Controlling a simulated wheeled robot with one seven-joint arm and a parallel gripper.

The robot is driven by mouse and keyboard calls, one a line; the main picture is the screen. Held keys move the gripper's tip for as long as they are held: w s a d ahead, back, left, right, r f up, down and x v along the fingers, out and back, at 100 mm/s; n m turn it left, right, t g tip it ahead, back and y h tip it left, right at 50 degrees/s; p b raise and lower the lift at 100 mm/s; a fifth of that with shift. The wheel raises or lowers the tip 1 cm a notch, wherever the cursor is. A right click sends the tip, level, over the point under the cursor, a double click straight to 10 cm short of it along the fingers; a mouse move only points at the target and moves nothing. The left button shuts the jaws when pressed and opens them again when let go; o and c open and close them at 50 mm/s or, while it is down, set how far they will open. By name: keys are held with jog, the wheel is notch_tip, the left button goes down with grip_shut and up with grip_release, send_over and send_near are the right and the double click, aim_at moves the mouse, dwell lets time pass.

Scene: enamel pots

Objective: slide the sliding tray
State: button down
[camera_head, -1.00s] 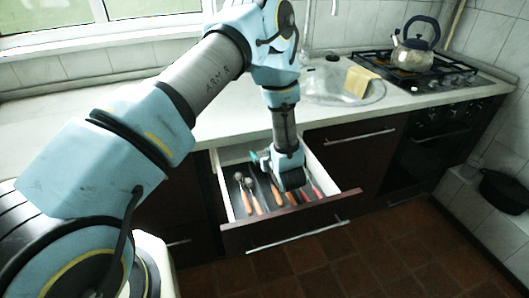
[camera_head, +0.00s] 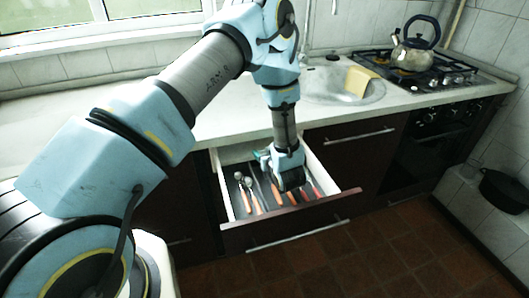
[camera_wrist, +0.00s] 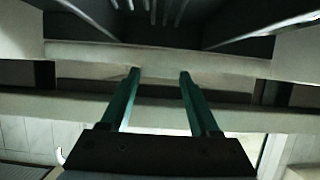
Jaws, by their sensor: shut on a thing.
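The wooden-fronted drawer (camera_head: 300,217) under the counter stands open, with several orange- and red-handled utensils (camera_head: 277,195) lying in it. A pale bar (camera_head: 232,156), which looks like the sliding tray's edge, crosses the back of the drawer. My gripper (camera_head: 262,157) is low inside the drawer, its teal fingers pointing toward that bar. In the wrist view, the teal fingers (camera_wrist: 159,73) reach the pale bar of the sliding tray (camera_wrist: 230,63) and are shut on it with a gap between them. The exact contact and most of the tray are hidden.
The white countertop (camera_head: 60,130) runs above the drawer. A dark pot (camera_head: 505,190) sits at the far right. The floor before the drawer is clear.

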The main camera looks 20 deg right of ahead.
jog(key=s, duration=0.4)
jog(key=shift+s+a, duration=0.15)
jog(key=shift+a, duration=0.1)
jog(key=shift+c, duration=0.6)
grip_release()
notch_tip(320, 180, up, 10)
jog(key=b, duration=0.2)
jog(key=shift+b, duration=0.35)
jog(key=shift+c, duration=0.4)
